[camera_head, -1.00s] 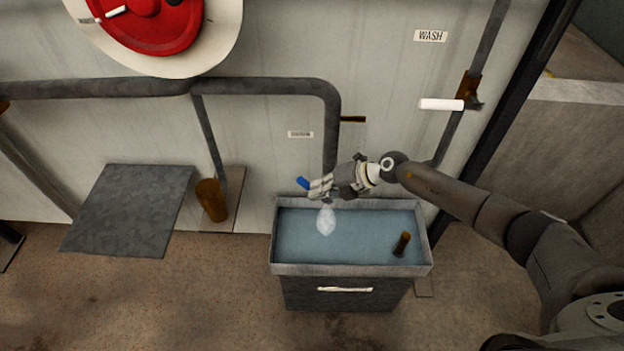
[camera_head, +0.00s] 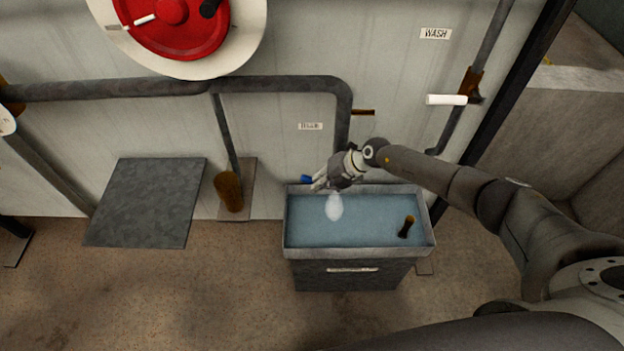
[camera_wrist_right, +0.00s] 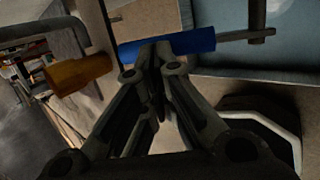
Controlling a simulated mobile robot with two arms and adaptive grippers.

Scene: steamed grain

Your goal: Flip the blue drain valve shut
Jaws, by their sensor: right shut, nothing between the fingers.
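The blue drain valve handle (camera_head: 306,179) shows just above the left back rim of the water-filled basin, at the tips of my right gripper (camera_head: 319,184). In the right wrist view the blue handle (camera_wrist_right: 185,43) lies across the front of the shut fingertips (camera_wrist_right: 160,58), with a grey stem running right from it. The fingers are shut with nothing between them. They look close to or against the handle; I cannot tell whether they touch. The valve body is partly hidden by the gripper. A pale stream (camera_head: 334,207) falls into the basin. My left gripper is not in view.
The grey basin (camera_head: 360,252) stands against the wall, with a brown upright piece (camera_head: 407,226) in its water. A pipe (camera_head: 344,120) comes down behind my gripper. A brown cylinder (camera_head: 229,191) and a grey plate (camera_head: 147,203) are to the left.

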